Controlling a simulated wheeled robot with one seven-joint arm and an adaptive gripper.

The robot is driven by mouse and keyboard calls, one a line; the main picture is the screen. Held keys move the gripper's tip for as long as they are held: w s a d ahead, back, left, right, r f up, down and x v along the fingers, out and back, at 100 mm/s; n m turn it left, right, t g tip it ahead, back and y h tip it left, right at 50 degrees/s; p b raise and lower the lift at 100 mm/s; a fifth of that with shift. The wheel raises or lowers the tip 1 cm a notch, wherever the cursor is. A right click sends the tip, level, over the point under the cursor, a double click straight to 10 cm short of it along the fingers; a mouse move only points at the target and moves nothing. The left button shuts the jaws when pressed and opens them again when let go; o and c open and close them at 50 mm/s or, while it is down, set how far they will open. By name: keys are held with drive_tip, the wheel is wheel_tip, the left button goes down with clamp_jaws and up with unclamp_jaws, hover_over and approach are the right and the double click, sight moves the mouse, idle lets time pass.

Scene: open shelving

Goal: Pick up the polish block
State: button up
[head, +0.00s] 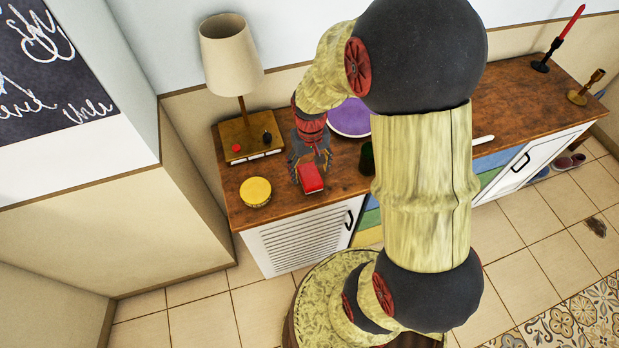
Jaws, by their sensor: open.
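A small red block (311,179), which looks like the polish block, lies on the wooden top of the sideboard near its front edge. My gripper (311,171) is open and points down at the block, its dark fingers close around or just behind it. I cannot tell whether the fingers touch it. The far side of the block is partly hidden by the gripper.
A yellow round tin (255,191) stands left of the block. A lamp (232,60) on a wooden base is behind it, with small items. A purple plate (349,118) and a dark green cup (367,158) are to the right. Candlesticks (541,66) stand far right on the sideboard (520,85).

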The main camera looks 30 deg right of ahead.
sight(310, 174)
drive_tip(key=f, duration=0.1)
drive_tip(key=f+b, duration=0.1)
drive_tip(key=f, duration=0.1)
drive_tip(key=shift+w+d+f, duration=0.1)
drive_tip(key=shift+w+f, duration=0.1)
drive_tip(key=shift+f, duration=0.1)
drive_tip(key=c, duration=0.3)
drive_tip(key=c, duration=1)
